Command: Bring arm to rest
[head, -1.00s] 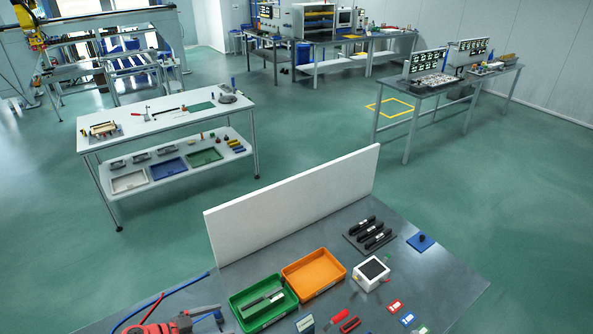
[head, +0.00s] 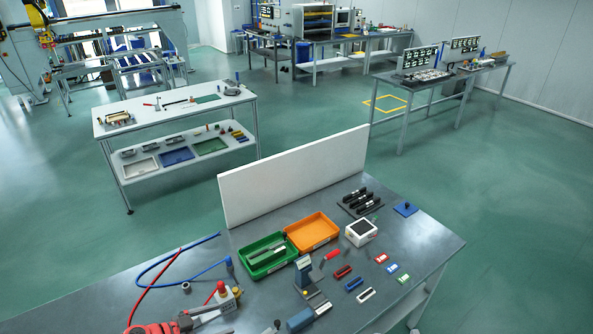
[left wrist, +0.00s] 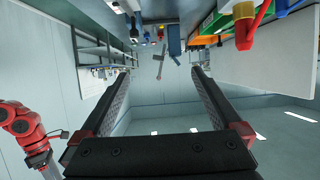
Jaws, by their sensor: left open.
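My left gripper (head: 208,314) is low in the head view, over the left front part of the grey bench, beside a block with a red button (head: 221,288). The red wrist behind it is cut off by the bottom edge. In the left wrist view its two dark fingers (left wrist: 158,95) are spread wide, with nothing between them. That view shows the bench upside down along the top. A red arm (left wrist: 22,122), which looks like my right one, shows at its left edge. Its jaws cannot be made out, and it is out of the head view.
The bench holds a green bin (head: 267,270), an orange bin (head: 325,235), a white box (head: 361,232) and several small coloured parts. A white panel (head: 295,178) stands along its back edge. Blue and red hoses (head: 160,265) lie at the left.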

